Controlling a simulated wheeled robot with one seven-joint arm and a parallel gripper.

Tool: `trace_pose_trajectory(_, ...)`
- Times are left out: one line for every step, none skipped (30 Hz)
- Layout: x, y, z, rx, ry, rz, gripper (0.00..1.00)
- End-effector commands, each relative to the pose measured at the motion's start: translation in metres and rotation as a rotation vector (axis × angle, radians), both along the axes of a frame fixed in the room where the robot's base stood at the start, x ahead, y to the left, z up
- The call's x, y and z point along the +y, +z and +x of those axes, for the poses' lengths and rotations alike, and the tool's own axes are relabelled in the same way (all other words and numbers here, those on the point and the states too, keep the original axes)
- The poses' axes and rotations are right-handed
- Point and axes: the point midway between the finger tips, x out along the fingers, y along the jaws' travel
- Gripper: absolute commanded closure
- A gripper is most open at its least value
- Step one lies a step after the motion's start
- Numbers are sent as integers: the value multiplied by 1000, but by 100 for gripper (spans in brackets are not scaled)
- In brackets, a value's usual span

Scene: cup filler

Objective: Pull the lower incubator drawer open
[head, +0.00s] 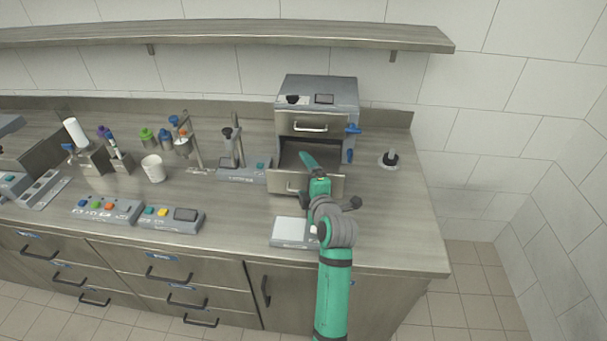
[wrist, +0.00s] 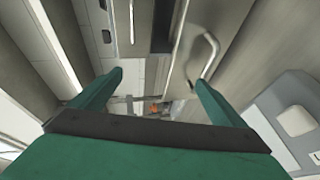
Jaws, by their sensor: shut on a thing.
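The incubator (head: 318,93) is a grey box standing at the back right of the counter. Its upper drawer (head: 296,122) is closed. The lower incubator drawer (head: 274,181) stands pulled out, with its dark interior showing behind the front panel. Its pale bar handle (head: 291,188) is partly hidden by my arm. My gripper (head: 309,163) is at this drawer, one teal finger showing above the front panel. In the wrist view, my gripper (wrist: 159,80) has its fingers apart, the right one by the handle (wrist: 211,52). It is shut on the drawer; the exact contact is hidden.
A small scale (head: 287,231) sits on the counter close to my arm. A grey stand (head: 238,172) is left of the drawer. A black-knobbed piece (head: 390,159) stands right of the incubator. A shelf (head: 230,36) runs above.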

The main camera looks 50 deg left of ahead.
Motion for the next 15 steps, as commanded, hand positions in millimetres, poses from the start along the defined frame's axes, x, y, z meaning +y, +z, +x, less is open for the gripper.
trace_pose_trajectory(-9,44,-5,-60,-4,51,43)
trace_pose_trajectory(-11,45,-8,-60,-4,49,65)
trace_pose_trajectory(-14,45,-12,-57,-4,46,72)
trace_pose_trajectory(-15,44,-14,-55,-4,44,72)
trace_pose_trajectory(-17,45,-16,-55,-3,42,72)
trace_pose_trajectory(-18,46,-19,-55,-3,42,72)
trace_pose_trajectory(-19,46,-20,-54,-2,41,72)
trace_pose_trajectory(-19,46,-21,-53,-1,40,72)
trace_pose_trajectory(-20,46,-23,-53,-1,38,72)
trace_pose_trajectory(-20,46,-23,-53,0,38,72)
trace_pose_trajectory(-20,46,-24,-53,0,37,72)
trace_pose_trajectory(-20,46,-24,-52,0,36,72)
trace_pose_trajectory(-20,46,-24,-52,0,36,72)
trace_pose_trajectory(-20,46,-24,-52,0,35,72)
trace_pose_trajectory(-20,45,-24,-52,0,35,72)
